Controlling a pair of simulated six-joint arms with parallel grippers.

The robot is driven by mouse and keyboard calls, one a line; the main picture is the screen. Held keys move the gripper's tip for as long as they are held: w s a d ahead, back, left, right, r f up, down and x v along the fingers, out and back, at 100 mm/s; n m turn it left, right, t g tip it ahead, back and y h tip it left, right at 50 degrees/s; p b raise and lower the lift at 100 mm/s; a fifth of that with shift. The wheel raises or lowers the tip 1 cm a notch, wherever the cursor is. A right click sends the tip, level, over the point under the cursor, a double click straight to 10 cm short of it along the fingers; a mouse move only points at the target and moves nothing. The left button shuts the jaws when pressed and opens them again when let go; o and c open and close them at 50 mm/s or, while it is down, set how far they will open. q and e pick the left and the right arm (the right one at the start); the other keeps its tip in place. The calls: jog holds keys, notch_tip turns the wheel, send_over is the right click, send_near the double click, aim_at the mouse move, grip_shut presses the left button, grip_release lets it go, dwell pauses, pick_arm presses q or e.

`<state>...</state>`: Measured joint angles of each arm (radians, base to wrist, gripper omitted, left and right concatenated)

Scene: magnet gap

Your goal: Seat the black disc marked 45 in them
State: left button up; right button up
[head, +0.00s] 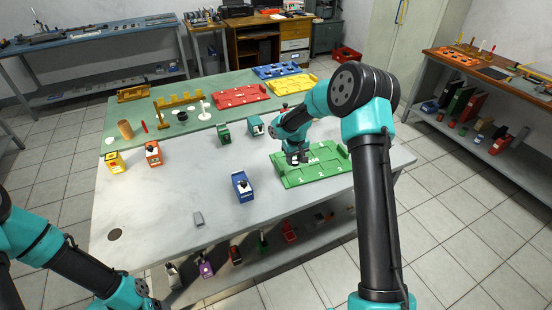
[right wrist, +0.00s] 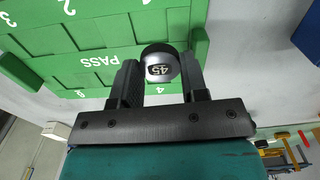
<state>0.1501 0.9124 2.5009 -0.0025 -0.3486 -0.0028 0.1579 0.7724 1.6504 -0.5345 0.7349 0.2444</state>
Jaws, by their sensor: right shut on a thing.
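The black disc marked 45 (right wrist: 160,62) is between the two fingers of my right gripper (right wrist: 159,75) in the right wrist view. In the head view the right gripper (head: 297,158) is over the left part of the green tray (head: 318,174). The green tray also fills the upper left of the right wrist view (right wrist: 60,75), with white numbers and the word PASS. I cannot tell whether the disc touches the tray. My left arm is at the lower left in the head view; its gripper is out of frame.
Green (head: 224,133) and teal (head: 255,126) boxes stand behind. Red (head: 240,96) and yellow (head: 292,84) trays lie at the back. The front left of the table is mostly clear.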

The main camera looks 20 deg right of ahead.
aim_at(297, 174)
jog(key=shift+s+d+f, duration=0.1)
jog(key=shift+s+d, duration=0.1)
jog(key=shift+d, duration=0.45)
jog(key=shift+f, duration=0.2)
jog(key=shift+f, duration=2.6)
jog(key=shift+f, duration=0.2)
jog(key=o, duration=0.9)
jog(key=shift+c, duration=0.2)
jog(key=c, duration=0.4)
jog(key=shift+c, duration=0.2)
